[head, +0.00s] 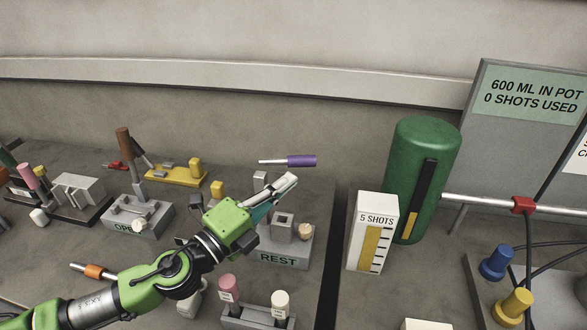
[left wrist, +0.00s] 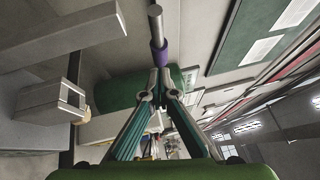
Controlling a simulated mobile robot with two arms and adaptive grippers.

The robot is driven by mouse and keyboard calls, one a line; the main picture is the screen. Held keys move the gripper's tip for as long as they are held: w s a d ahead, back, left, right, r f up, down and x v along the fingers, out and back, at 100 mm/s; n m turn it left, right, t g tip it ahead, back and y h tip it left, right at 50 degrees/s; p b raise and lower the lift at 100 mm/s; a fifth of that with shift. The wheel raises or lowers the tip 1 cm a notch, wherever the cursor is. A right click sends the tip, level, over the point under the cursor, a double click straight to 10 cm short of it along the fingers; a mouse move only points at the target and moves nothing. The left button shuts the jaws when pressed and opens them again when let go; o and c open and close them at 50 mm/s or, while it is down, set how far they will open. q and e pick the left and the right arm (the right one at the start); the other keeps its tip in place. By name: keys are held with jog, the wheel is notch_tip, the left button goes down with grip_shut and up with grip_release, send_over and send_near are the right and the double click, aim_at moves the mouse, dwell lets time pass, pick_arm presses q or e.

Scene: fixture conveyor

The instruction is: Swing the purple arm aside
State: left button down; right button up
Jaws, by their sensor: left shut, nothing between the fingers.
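The purple arm (head: 301,161) is a purple grip on a thin silver rod that points left. It lies level above the back part of the bench, behind the REST block (head: 283,250). My left gripper (head: 291,181) is shut and empty just in front of and below the purple grip. In the left wrist view the purple arm (left wrist: 158,52) is straight ahead of the closed fingertips (left wrist: 160,76); I cannot tell whether they touch it. My right gripper is not in view.
An OPEN block (head: 138,216) with a brown handle (head: 125,142) stands to the left. A pink-and-white peg stand (head: 258,317) is in front. A white 5 SHOTS gauge (head: 372,232) and a green cylinder (head: 422,170) stand to the right. An orange-gripped rod (head: 94,271) lies near my forearm.

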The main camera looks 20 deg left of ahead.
pick_arm(q)
jog(key=shift+p+x, duration=0.45)
jog(key=shift+x, duration=0.95)
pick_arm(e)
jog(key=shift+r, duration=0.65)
